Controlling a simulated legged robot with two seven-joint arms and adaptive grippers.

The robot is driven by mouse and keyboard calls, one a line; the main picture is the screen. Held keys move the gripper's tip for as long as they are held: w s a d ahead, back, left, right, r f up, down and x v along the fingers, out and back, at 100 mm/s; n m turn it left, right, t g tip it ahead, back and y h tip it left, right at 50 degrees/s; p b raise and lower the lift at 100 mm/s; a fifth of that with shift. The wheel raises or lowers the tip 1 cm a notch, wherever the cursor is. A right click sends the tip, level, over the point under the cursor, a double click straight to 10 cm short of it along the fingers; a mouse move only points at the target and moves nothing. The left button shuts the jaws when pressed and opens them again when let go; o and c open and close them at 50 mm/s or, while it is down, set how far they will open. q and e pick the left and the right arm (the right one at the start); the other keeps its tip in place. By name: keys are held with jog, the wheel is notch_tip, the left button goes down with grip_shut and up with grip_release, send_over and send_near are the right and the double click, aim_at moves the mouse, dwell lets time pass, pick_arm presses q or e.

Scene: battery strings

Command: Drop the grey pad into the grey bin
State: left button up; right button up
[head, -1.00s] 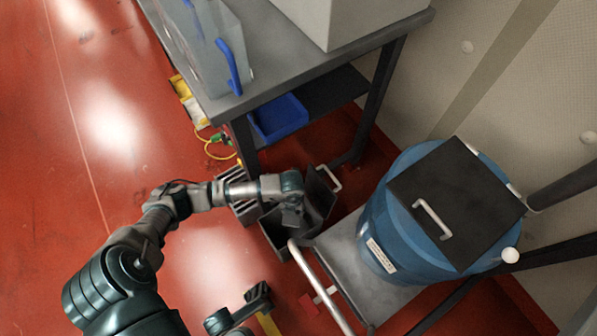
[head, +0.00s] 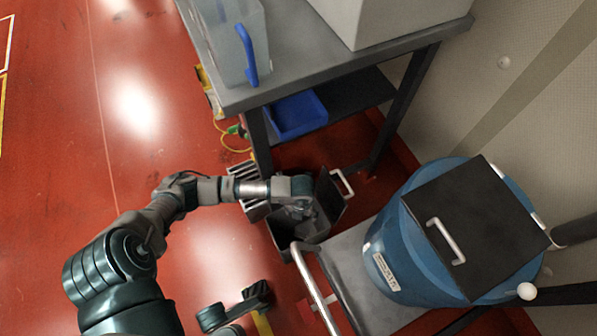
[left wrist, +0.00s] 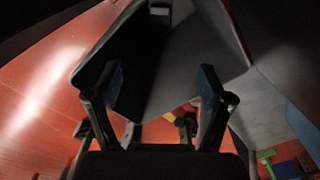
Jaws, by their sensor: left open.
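The grey bin (head: 284,241) is a dark open-topped box on the floor beside the table leg, with its lid (head: 329,199) tipped up. My left gripper (head: 299,209) points down at the bin opening. In the left wrist view my left gripper (left wrist: 160,95) has its two fingers apart, with nothing visible clasped between them. Dark and grey panels fill the view beyond them; I cannot tell which parts of the bin they are. I cannot make out the grey pad in any view. A dark gripper-like part, perhaps my right gripper (head: 237,303), shows at the bottom of the head view; its jaw state is unclear.
A blue drum (head: 392,268) with a dark square lid (head: 478,225) stands on a grey platform with a metal rail (head: 315,285), right of the bin. A grey table (head: 290,78) with a blue tray (head: 297,115) below stands behind. Red floor on the left is clear.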

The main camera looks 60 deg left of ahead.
pick_arm(q)
notch_tip(320, 180, up, 12)
dwell(0.4)
jog(key=shift+a, duration=0.1)
jog(key=shift+w+f, duration=0.1)
